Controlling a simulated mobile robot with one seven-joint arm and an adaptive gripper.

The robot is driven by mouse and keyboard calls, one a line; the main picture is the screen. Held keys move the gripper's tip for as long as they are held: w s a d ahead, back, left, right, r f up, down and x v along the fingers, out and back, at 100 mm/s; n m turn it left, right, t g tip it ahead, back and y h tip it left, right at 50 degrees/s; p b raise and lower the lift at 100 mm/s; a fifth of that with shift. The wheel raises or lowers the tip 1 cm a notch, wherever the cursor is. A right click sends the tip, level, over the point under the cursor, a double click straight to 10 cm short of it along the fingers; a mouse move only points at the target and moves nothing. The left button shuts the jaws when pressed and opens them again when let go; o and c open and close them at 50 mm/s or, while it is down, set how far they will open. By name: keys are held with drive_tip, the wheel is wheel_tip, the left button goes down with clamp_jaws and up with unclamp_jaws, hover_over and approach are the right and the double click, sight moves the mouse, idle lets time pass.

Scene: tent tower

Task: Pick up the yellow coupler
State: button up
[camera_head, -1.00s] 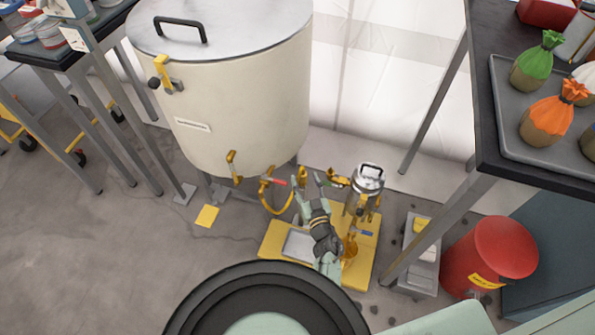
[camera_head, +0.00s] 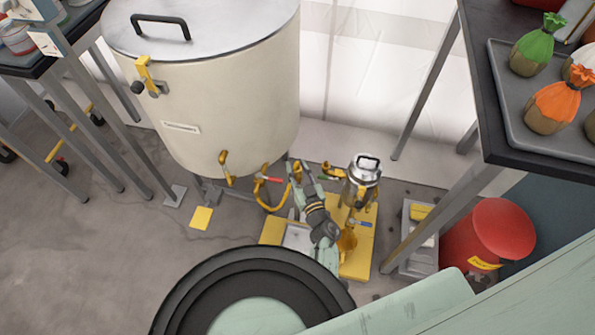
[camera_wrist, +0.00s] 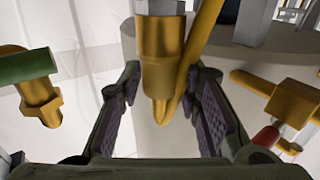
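The yellow coupler (camera_wrist: 160,65) hangs nose down in the wrist view, with a yellow hose (camera_wrist: 200,40) running up beside it. It also shows small at the gripper's tip in the head view (camera_head: 297,171). My gripper (camera_wrist: 163,95) is open, with one dark padded finger on each side of the coupler. Gaps show between the coupler and both pads, so neither finger visibly touches it. In the head view my gripper (camera_head: 303,180) is in front of the big cream tank, partly hiding the coupler.
The cream tank (camera_head: 215,90) stands close behind, with a red-handled valve (camera_head: 262,180). A small steel canister (camera_head: 363,178) stands right of my gripper on a yellow base (camera_head: 358,262). A table (camera_head: 485,120) and red drum (camera_head: 490,235) are farther right.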

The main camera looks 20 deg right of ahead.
clamp_jaws()
